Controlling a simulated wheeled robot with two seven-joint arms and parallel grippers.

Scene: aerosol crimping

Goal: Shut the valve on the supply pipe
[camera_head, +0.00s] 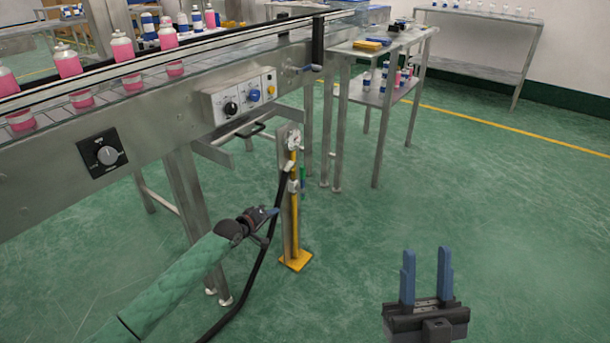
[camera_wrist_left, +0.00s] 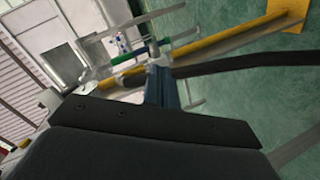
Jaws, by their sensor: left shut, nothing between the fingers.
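The yellow supply pipe (camera_head: 294,222) stands upright against a metal post on a yellow foot plate, beside the conveyor. A valve with a green lever (camera_head: 303,178) sits partway up it; the lever hangs roughly along the pipe. In the left wrist view, the green lever (camera_wrist_left: 135,52) lies beside the yellow pipe (camera_wrist_left: 235,42). My left gripper (camera_head: 276,211) is shut and empty, just left of the pipe and below the valve. Its blue fingers (camera_wrist_left: 163,88) point toward the valve; I cannot tell whether they touch. My right gripper (camera_head: 426,256) is open and empty, over the floor.
A black hose (camera_head: 262,258) runs from the pipe down to the floor. A round gauge (camera_head: 294,140) tops the pipe. The conveyor (camera_head: 150,150) with pink bottles and a control panel (camera_head: 240,97) stands at left. A metal table (camera_head: 367,97) stands behind. Floor at right is free.

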